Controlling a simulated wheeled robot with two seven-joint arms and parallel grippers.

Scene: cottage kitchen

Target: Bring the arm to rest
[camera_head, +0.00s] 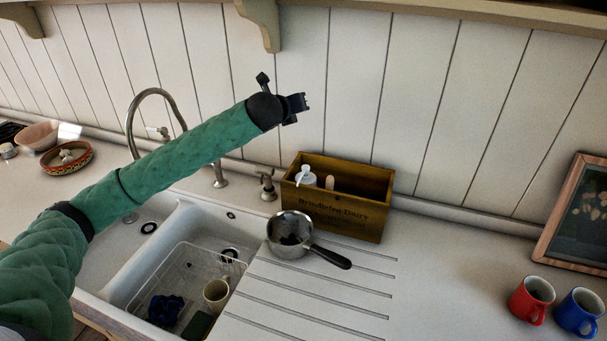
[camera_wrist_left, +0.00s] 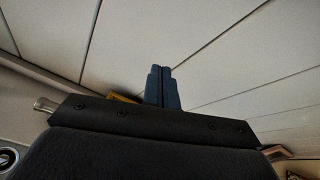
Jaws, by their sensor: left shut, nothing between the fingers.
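My left arm (camera_head: 150,175) in its green sleeve comes in from the left in the head view and reaches up over the sink. My left gripper (camera_head: 303,102) is raised in front of the white panelled wall, above the wooden crate, and touches nothing that I can see. In the left wrist view its blue-grey fingers (camera_wrist_left: 163,88) are together with nothing between them. My right gripper is in neither view.
Below stand a wooden crate (camera_head: 355,224) with bottles, a metal saucepan (camera_head: 287,248) on the drainboard and the tap (camera_head: 140,100). The sink (camera_head: 120,292) holds a wire basket. A red mug (camera_head: 526,306), a blue mug (camera_head: 575,318) and a framed picture (camera_head: 550,235) are at right. A shelf bracket (camera_head: 262,20) is overhead.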

